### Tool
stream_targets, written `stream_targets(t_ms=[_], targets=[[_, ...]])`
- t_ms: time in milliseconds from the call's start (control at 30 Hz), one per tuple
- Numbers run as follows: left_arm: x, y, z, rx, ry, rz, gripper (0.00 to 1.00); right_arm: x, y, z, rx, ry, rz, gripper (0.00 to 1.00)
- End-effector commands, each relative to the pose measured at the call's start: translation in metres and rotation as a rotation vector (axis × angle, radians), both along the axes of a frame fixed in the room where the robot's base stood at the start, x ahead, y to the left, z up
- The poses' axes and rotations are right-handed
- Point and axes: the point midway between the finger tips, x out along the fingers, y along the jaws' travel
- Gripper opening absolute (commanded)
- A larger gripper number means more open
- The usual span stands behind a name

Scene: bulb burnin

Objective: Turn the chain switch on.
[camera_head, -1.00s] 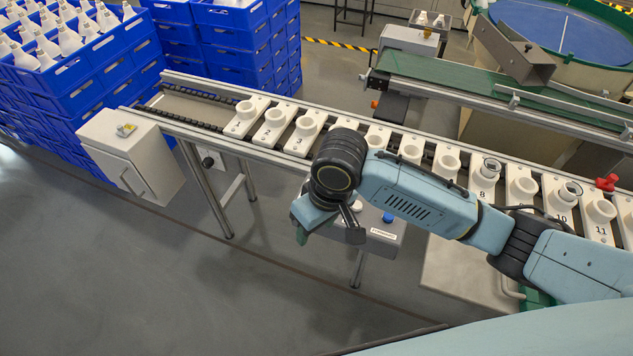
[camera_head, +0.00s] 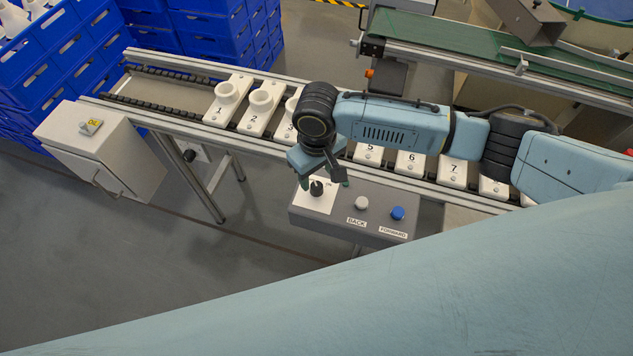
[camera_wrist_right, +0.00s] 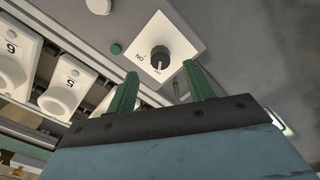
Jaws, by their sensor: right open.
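The chain switch is a dark round knob (camera_head: 316,188) on a white plate (camera_head: 314,199) at the left of a grey control box (camera_head: 300,219). The knob also shows in the right wrist view (camera_wrist_right: 160,58), with marks beside it, one reading ON. My right gripper (camera_head: 325,184) is over the plate, close to the knob. In the right wrist view its two green fingers (camera_wrist_right: 158,82) are apart, with the knob just beyond their tips and nothing between them. Whether a finger touches the knob I cannot tell. My left gripper is not in view.
The box also carries a white BACK button (camera_head: 361,203) and a blue FORWARD button (camera_head: 397,213). Behind it runs a conveyor with numbered white socket holders (camera_head: 262,108). A grey cabinet (camera_head: 101,150) stands at the left, near blue crates (camera_head: 44,72).

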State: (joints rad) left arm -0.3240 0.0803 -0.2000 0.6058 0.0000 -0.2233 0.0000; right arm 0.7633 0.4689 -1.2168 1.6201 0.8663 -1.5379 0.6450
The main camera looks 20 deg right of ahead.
Motion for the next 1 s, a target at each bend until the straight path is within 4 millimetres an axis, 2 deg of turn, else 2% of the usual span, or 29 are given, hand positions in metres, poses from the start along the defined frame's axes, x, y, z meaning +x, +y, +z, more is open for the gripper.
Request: stream_targets(t_ms=[100,267,433,667,1000], targets=[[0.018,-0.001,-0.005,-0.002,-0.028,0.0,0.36,0.0,0.0,-0.023,0.0,0.0,-0.001,0.52],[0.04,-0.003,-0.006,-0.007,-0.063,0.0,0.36,0.0,0.0,-0.041,0.0,0.0,0.0,0.52],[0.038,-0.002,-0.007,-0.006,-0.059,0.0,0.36,0.0,0.0,-0.048,0.0,-0.001,0.001,0.52],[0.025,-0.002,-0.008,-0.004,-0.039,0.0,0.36,0.0,0.001,-0.048,0.001,-0.001,0.001,0.52],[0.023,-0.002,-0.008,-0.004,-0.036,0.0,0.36,0.0,0.001,-0.048,0.002,-0.001,0.001,0.09]])
